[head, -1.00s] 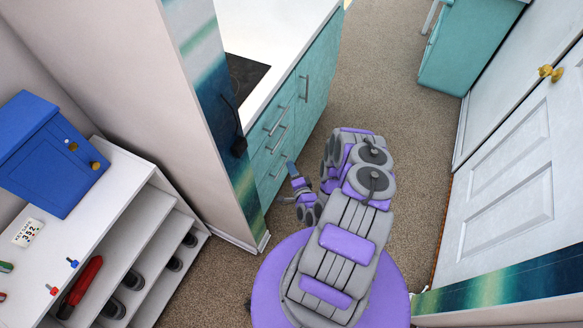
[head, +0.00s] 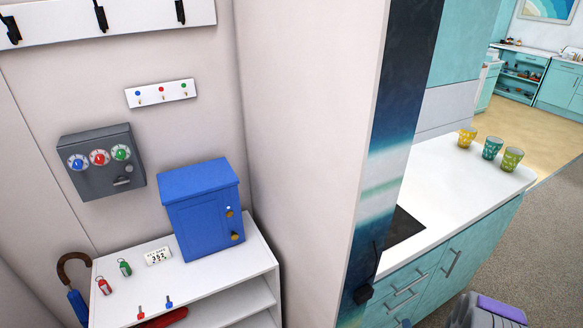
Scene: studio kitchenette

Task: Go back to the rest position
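My gripper is outside the head view now. Only a grey and purple part of my arm shows at the bottom edge, right of centre, in front of the teal drawers. What the gripper holds, if anything, is hidden. The floor around my base is also out of view.
A blue cabinet (head: 203,210) stands shut on the white shelf unit (head: 262,262) at left. A grey dial box (head: 101,162) hangs on the wall. A wall end (head: 385,150) juts out beside the white counter (head: 440,190), which bears several cups. Carpet (head: 545,235) is clear at right.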

